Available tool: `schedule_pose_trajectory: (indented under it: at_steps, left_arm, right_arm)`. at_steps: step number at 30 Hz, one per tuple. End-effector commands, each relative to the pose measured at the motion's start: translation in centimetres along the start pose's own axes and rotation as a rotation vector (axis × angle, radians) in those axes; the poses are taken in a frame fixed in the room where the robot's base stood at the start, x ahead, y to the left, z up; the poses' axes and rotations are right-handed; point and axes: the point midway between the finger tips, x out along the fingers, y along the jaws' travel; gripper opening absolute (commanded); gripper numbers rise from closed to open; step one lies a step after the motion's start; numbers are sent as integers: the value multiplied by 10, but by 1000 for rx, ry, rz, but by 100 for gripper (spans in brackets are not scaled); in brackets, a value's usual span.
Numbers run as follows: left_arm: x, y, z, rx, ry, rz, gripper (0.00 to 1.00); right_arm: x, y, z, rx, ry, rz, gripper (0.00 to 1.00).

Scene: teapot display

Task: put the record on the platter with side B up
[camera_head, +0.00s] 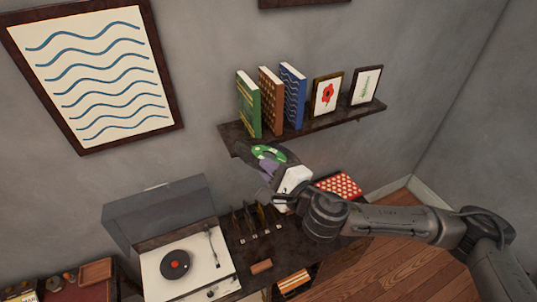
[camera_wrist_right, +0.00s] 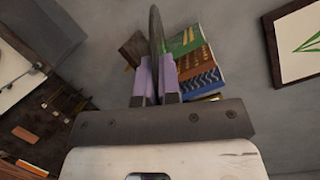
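The record (camera_head: 268,153) is a dark disc with a green and white label facing the head camera. My right gripper (camera_head: 270,174) is shut on its edge and holds it in the air in front of the shelf. In the right wrist view the record (camera_wrist_right: 156,35) shows edge-on between the purple finger pads (camera_wrist_right: 157,80). Side lettering is too small to read. The turntable (camera_head: 155,282) stands at lower left with its lid raised. Its platter area (camera_head: 175,264) shows a small dark disc with a red centre; I cannot tell if that is another record. My left gripper is out of view.
A wall shelf (camera_head: 320,125) with books (camera_head: 270,100) and small framed pictures (camera_head: 327,94) is close behind the record. The tonearm (camera_head: 213,246) lies right of the platter. A dark rack (camera_head: 257,220) and a red-patterned box (camera_head: 340,185) stand on the cabinet.

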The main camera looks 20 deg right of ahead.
Motion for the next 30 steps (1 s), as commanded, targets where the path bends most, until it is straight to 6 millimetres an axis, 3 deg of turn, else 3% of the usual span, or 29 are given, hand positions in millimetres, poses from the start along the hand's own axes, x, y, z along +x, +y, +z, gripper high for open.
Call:
schedule_pose_trajectory:
  at_steps: [3, 12, 30]
  left_arm:
    - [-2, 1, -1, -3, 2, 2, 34]
    - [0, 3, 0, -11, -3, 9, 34]
    - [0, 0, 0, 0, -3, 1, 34]
  right_arm:
    - [0, -2, 1, -179, -3, -4, 0]
    - [0, -1, 1, -353, -2, -3, 0]
    - [0, 0, 0, -438, 0, -1, 0]
